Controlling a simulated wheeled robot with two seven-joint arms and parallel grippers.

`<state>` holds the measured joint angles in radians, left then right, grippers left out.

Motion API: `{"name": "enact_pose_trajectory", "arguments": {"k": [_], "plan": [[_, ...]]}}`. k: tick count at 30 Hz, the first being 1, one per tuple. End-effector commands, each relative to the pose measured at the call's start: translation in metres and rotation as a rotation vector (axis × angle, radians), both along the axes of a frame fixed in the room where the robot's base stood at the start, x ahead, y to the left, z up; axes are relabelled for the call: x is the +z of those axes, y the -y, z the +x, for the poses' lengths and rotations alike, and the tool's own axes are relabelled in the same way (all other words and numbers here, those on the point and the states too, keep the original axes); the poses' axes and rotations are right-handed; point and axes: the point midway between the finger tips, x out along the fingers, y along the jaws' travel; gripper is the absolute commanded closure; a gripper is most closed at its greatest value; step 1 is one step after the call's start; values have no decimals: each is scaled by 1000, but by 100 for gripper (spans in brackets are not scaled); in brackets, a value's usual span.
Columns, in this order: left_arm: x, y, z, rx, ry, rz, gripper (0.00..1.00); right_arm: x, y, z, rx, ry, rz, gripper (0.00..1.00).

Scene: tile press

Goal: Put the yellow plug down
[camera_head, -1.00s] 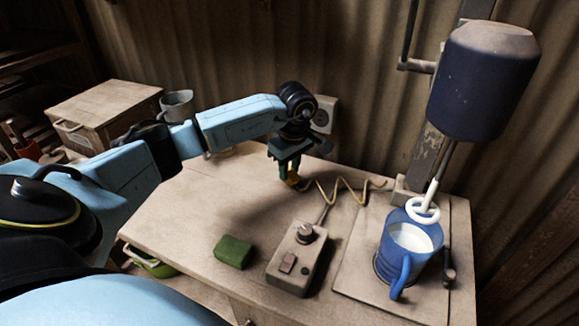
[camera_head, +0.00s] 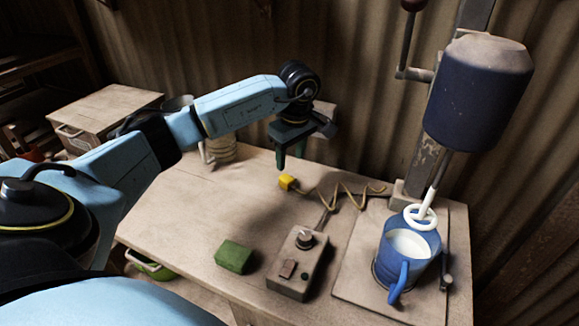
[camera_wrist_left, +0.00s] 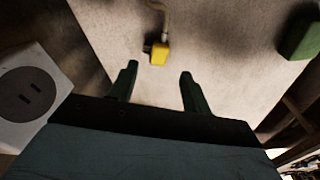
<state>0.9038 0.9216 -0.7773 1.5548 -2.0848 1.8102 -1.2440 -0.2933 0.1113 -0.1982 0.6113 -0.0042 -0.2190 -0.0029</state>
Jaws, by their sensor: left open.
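The yellow plug (camera_head: 287,182) lies on the workbench (camera_head: 190,215), with its coiled yellow cord (camera_head: 345,195) running right. In the left wrist view the plug (camera_wrist_left: 159,53) lies beyond the fingertips, nearer the left finger, with its cord going up. My left gripper (camera_head: 290,158) is above the bench, just behind the plug and apart from it. In the left wrist view its two green fingers (camera_wrist_left: 157,75) are spread with nothing between them. My right gripper is not in view.
A grey control box (camera_head: 298,265) and a green block (camera_head: 233,256) lie at the front. A blue mug (camera_head: 408,262) with white liquid stands under the mixer (camera_head: 480,95) at right. A wall socket (camera_wrist_left: 32,85) is near my left gripper.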

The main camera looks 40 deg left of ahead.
Motion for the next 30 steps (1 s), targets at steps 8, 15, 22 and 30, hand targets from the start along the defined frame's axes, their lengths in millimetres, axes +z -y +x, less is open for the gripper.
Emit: {"name": "enact_pose_trajectory", "arguments": {"k": [8,15,22,30], "plan": [[54,6,-1,0,2,0,52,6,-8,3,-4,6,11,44],[68,8,-1,-1,-1,0,52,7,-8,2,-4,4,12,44],[68,8,-1,-1,-1,0,52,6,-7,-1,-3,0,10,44],[68,8,-1,0,0,0,52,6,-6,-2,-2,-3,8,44]]}}
